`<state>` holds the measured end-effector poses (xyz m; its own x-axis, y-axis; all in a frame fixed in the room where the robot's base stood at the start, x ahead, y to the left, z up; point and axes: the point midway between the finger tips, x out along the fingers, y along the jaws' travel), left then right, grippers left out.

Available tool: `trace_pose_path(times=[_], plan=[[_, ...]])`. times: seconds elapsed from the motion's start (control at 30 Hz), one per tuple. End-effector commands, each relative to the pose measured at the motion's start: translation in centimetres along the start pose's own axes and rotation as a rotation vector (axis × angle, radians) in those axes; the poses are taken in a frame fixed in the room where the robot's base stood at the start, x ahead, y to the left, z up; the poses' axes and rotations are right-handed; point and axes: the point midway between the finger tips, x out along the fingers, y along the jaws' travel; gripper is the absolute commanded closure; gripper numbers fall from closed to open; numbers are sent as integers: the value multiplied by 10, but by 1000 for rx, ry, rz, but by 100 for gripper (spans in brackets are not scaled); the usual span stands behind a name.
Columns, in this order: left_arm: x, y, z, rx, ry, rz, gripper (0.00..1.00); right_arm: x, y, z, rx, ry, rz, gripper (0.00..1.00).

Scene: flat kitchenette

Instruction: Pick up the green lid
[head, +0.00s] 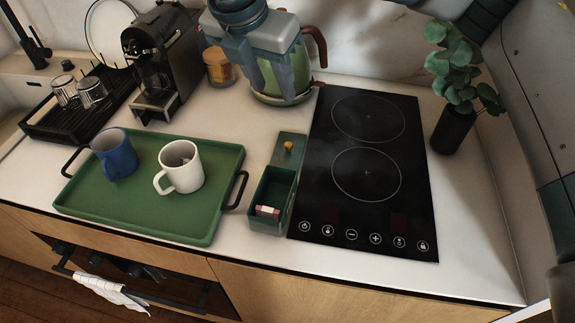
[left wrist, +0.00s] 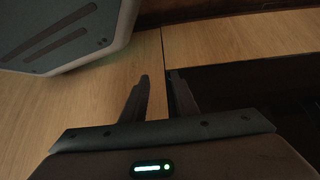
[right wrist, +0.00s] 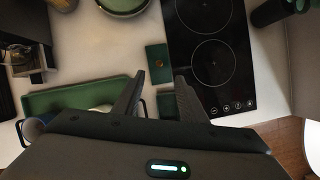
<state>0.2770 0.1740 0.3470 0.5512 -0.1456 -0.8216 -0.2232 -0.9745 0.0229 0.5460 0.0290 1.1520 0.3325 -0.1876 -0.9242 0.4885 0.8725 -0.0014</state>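The green lid (head: 288,146) is a flat, dark green piece with a small orange knob. It lies on the counter behind the open green box (head: 272,198), left of the hob. It also shows in the right wrist view (right wrist: 157,62), beyond my fingertips. The box holds a small pink and white item. My right gripper (head: 270,76) is raised high and covers part of the kettle in the head view. In the right wrist view its fingers (right wrist: 160,76) are apart with nothing between them. My left gripper (left wrist: 158,76) is open and empty, facing wooden cabinet fronts.
A green tray (head: 90,200) with a blue mug (head: 115,158) and a white mug (head: 184,172) stands left of the box. The black hob (head: 410,185) lies to the right. The kettle (head: 282,78) stands at the back. A potted plant (head: 453,130) stands at far right.

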Motion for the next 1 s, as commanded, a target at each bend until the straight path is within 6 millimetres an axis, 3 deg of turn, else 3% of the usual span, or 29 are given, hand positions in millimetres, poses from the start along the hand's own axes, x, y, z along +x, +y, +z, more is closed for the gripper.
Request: trace_pose_path(times=[0.03,0.17,0.63,0.87,1.0], plan=[[10,1,-1,-1,18,2,73,12,0,-5,0,0,1,62],[14,3,-10,-1,46,4,73,18,0,-8,0,-1,1,62],[13,4,-15,-1,54,5,73,19,0,-8,0,0,0,62],[8,6,-16,1,72,10,73,39,1,-8,-2,1,-2,62],[5,3,5,3,24,6,73,59,1,-8,-1,1,-3,62]])
